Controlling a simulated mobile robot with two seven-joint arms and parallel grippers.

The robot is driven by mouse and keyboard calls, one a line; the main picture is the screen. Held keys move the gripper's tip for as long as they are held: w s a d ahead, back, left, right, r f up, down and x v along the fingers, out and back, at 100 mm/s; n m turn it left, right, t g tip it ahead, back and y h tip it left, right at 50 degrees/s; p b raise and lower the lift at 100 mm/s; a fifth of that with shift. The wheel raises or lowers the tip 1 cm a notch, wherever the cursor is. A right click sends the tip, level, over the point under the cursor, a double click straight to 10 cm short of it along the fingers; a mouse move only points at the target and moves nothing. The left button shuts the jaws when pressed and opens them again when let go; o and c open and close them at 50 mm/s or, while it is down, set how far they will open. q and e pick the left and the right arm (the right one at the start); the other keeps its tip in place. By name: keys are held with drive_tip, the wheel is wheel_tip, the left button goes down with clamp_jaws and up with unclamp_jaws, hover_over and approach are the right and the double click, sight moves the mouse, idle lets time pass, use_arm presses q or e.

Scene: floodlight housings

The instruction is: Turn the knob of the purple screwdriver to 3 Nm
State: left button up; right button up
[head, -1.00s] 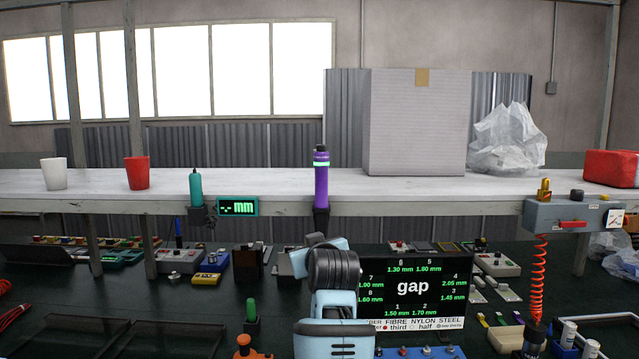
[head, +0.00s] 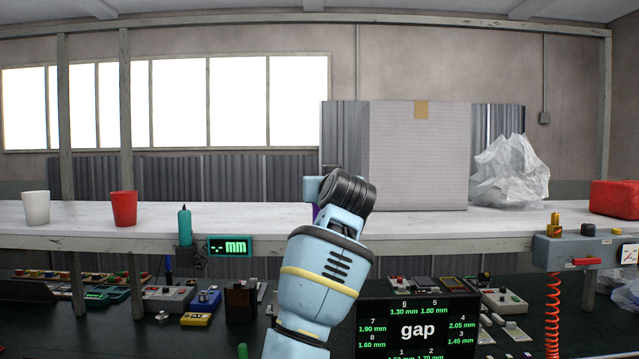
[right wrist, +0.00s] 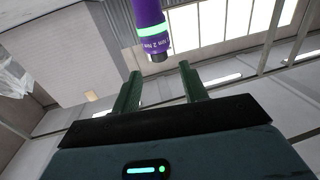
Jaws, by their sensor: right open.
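The purple screwdriver is almost wholly hidden behind my right arm in the head view; only a purple sliver (head: 316,213) shows at the shelf edge. In the right wrist view the purple screwdriver (right wrist: 150,22) shows with a bright green band, small lettering that includes a 2, and a dark end knob (right wrist: 159,57) facing my gripper. My right gripper (right wrist: 160,88) is open and empty, its two dark green fingers apart. The knob appears beyond the fingertips, roughly in line with the gap between them. My left gripper is not in view.
A teal tool (head: 184,226) stands in a holder beside a green-lit mm display (head: 229,247). White (head: 36,208) and red (head: 124,208) cups stand on the shelf (head: 270,215). A large grey carton (head: 418,155) stands behind my arm. A gap screen (head: 418,325) is below.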

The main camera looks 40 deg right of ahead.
drive_tip(key=shift+x, duration=3.35)
clamp_jaws()
